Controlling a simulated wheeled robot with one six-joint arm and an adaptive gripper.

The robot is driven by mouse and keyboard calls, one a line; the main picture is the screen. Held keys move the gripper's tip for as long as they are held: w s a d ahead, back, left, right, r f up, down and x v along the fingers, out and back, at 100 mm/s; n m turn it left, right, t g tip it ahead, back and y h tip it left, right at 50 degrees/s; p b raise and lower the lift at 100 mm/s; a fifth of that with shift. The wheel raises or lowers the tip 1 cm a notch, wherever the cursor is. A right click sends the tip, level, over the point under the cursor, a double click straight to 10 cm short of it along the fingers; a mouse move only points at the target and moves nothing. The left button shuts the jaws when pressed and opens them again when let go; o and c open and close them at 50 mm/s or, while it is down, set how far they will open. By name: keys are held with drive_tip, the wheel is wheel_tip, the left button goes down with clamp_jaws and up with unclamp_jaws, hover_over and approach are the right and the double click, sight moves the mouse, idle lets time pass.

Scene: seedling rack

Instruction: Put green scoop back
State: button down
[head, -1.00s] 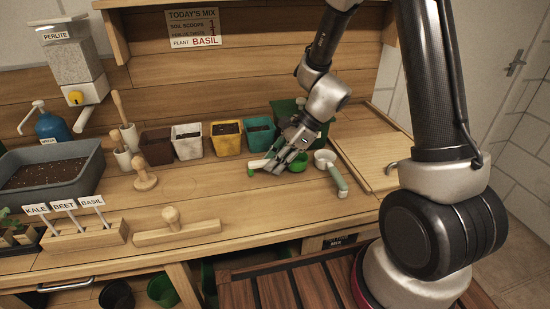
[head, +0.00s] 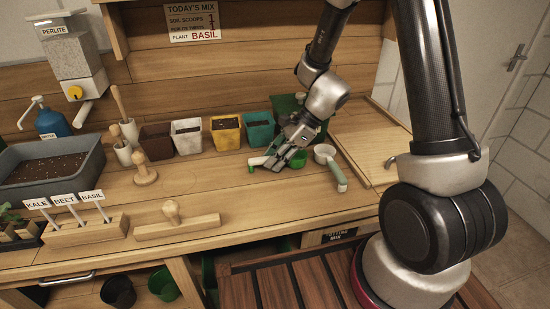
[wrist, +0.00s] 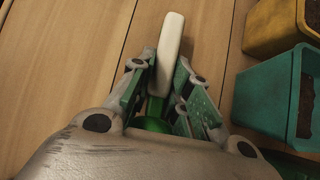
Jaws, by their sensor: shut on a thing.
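The green scoop lies low over the bench, with its pale handle (head: 258,160) pointing left and its green cup (head: 298,160) just right of my fingers. My gripper (head: 273,161) is shut on it near where the handle meets the green part. In the wrist view the pale handle (wrist: 169,45) sticks out between my fingertips (wrist: 160,82), and a green part (wrist: 155,108) shows behind it between the fingers. Whether the scoop touches the bench is hard to tell.
A second scoop with a pale cup (head: 325,153) and grey-green handle (head: 338,177) lies close right. A teal pot (head: 259,131) and yellow pot (head: 226,133) with soil stand behind. The bench between is clear.

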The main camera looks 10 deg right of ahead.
drive_tip(key=shift+s+d+f, duration=0.1)
drive_tip(key=shift+s+f, duration=0.1)
drive_tip(key=shift+f, duration=0.2)
drive_tip(key=shift+s+f, duration=0.15)
drive_tip(key=shift+f, duration=0.05)
drive_tip(key=c, duration=1.3)
unclamp_jaws()
drive_tip(key=shift+o, duration=0.2)
drive_tip(key=shift+f, duration=0.15)
drive_tip(key=shift+w, duration=0.2)
